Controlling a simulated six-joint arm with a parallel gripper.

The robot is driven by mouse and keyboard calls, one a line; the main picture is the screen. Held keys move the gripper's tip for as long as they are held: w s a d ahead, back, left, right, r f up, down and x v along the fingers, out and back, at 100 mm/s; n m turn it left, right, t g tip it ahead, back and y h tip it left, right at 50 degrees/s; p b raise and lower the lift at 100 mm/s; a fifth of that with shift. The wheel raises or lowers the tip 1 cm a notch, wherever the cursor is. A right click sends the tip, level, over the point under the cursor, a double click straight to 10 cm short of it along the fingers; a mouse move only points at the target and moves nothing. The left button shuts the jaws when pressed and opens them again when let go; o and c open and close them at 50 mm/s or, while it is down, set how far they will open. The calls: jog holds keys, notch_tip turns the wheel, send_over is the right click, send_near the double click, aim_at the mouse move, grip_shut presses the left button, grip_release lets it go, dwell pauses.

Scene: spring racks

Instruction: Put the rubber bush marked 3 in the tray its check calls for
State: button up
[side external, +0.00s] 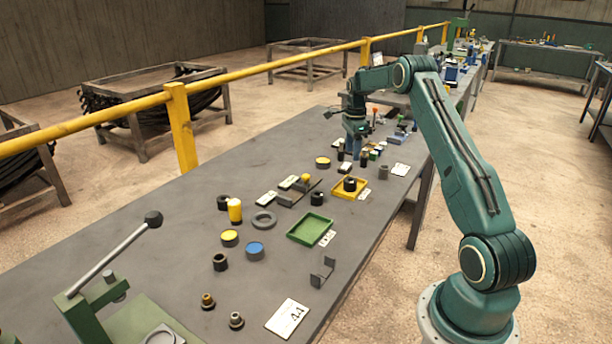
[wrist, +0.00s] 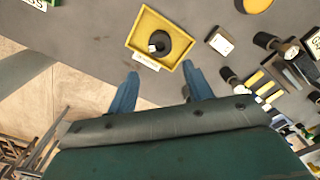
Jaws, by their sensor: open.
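A black rubber bush (wrist: 165,37) sits inside the yellow tray (wrist: 180,67) in the wrist view, with a small white mark whose number I cannot read. In the side view the same yellow tray (side external: 336,193) holds the black bush (side external: 350,184). A green tray (side external: 308,230) stands nearer the camera and looks empty. Small white label cards lie beside the yellow tray (wrist: 146,62) and the green tray (side external: 327,238). My gripper (wrist: 162,86) is open and empty, its fingertips just short of the yellow tray in the wrist picture. In the side view my gripper (side external: 354,152) is beyond that tray.
Other dark bushes (side external: 220,262) stand about the bench, with a grey ring (side external: 264,221), a blue-topped cylinder (side external: 254,251) and a yellow cylinder (side external: 235,210). A lever press (side external: 110,285) is at the front left. Small parts crowd the right in the wrist view.

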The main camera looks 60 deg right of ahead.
dwell(0.3)
jog(key=s+a+r+n+t+h, duration=0.1)
jog(key=s+a+r+n, duration=0.1)
jog(key=a+r+n, duration=0.7)
jog(key=s+a+r+n+t, duration=0.15)
jog(key=a+r+n, duration=0.25)
jog(key=a+r, duration=1)
jog(key=s+a+n+t, duration=0.1)
jog(key=s+a+n, duration=0.5)
jog(key=s+a, duration=0.55)
jog(key=s+a+f+n+t, duration=0.1)
jog(key=s+a+f+n, duration=0.1)
jog(key=s+a+n, duration=0.2)
jog(key=s+a+f+n+t+y, duration=0.1)
jog(key=s+a+f+n, duration=0.1)
jog(key=s+a+n, duration=0.2)
jog(key=shift+s+a+f, duration=0.25)
jog(key=shift+s+f, duration=0.05)
jog(key=shift+s, duration=0.8)
